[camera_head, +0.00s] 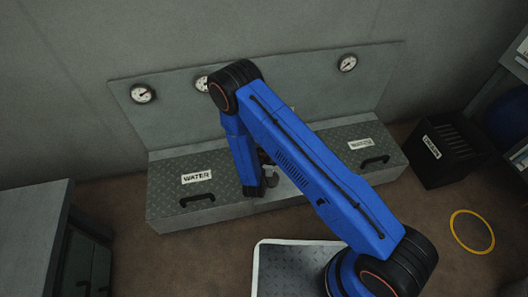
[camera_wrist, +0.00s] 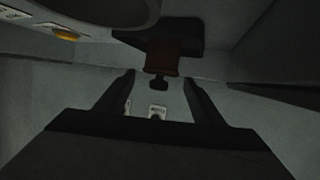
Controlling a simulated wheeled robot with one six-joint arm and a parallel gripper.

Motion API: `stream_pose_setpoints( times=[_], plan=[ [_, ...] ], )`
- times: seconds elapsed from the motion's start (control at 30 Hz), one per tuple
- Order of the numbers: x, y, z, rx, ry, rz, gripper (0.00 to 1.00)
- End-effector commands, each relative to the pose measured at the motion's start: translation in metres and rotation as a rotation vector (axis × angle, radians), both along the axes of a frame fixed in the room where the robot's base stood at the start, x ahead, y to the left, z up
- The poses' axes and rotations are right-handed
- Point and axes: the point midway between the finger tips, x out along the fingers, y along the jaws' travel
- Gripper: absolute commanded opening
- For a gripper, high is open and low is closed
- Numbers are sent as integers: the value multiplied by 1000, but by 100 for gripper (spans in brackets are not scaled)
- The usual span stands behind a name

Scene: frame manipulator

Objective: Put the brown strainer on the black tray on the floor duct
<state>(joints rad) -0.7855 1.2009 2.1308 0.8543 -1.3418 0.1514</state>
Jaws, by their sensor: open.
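A dark reddish-brown object, which looks like the brown strainer (camera_wrist: 162,60), shows in the wrist view just past my fingertips, with a small dark knob-like end toward me. A black flat shape behind it may be the black tray (camera_wrist: 185,30); I cannot tell whether the two touch. My gripper (camera_wrist: 158,76) is open, its fingers to either side of the line to the brown object, which does not look gripped. In the head view my gripper end is low over the middle of the floor duct (camera_head: 230,213), and my arm hides most of the strainer and tray.
The duct's left lid (camera_head: 180,180) reads WATER; the right lid (camera_head: 350,150) also has a label and handle. Gauges hang on the back panel (camera_head: 300,95). A black crate (camera_head: 450,150) and a yellow ring (camera_head: 472,232) are at right. A grey cabinet (camera_head: 35,235) is at left.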

Motion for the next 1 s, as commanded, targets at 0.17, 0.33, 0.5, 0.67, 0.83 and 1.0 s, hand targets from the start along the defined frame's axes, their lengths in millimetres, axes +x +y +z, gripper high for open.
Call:
stream_pose_setpoints(
  times=[0.17,0.33,0.5,0.67,0.83,1.0],
  plan=[
    [-35,5,13,-1,-1,4,62],
    [-62,8,23,-1,0,3,62],
    [-77,9,28,0,0,1,62],
    [-83,10,31,0,0,0,62],
    [-83,9,31,1,0,0,62],
    [-74,11,42,27,23,-10,62]
  ],
)
